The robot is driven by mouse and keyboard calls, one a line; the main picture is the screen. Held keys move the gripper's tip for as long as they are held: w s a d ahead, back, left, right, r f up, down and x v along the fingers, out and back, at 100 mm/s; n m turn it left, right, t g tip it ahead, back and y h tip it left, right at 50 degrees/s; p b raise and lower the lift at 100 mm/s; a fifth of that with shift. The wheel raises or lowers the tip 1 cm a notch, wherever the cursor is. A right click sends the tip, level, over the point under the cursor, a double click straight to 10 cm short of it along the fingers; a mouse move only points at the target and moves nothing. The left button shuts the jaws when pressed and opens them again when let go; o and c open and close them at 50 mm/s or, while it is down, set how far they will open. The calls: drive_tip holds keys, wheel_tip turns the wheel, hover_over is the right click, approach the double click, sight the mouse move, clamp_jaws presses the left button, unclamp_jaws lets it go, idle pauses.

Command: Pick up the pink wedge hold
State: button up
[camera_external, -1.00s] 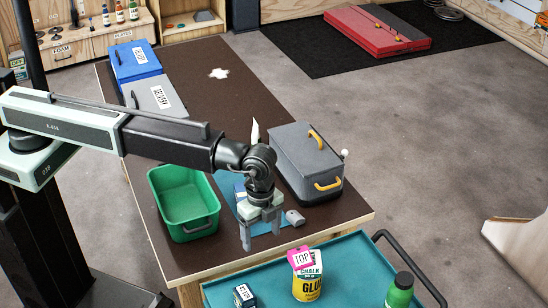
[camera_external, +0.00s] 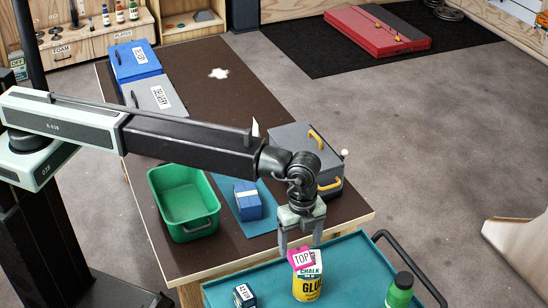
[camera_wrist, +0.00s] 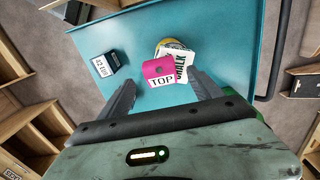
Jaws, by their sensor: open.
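A pink wedge hold (camera_external: 299,258) with a white "TOP" label lies tilted on top of the yellow glue can (camera_external: 306,289) on the teal cart. In the wrist view the pink wedge hold (camera_wrist: 158,68) shows ahead of the fingers, near the middle, with the glue can (camera_wrist: 172,44) partly hidden beneath it. My gripper (camera_external: 300,247) is open and empty, pointing down just above the hold. In the wrist view the fingers of my gripper (camera_wrist: 165,95) stand apart, to the left and right of the hold. Contact with the hold cannot be told.
A white chalk packet (camera_wrist: 181,66) sits against the hold. A dark labelled box (camera_external: 244,296) and a green bottle (camera_external: 400,292) stand on the teal cart (camera_external: 350,262). The table holds a green bin (camera_external: 186,202), a blue block (camera_external: 247,200) and a grey case (camera_external: 305,150).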

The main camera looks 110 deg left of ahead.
sight(300, 253)
wheel_tip(300, 253, down, 5)
drive_tip(key=b, duration=0.3)
drive_tip(key=shift+w+r, duration=0.1)
drive_tip(key=shift+r, duration=0.3)
drive_tip(key=c, duration=1.6)
drive_tip(key=shift+r, duration=0.15)
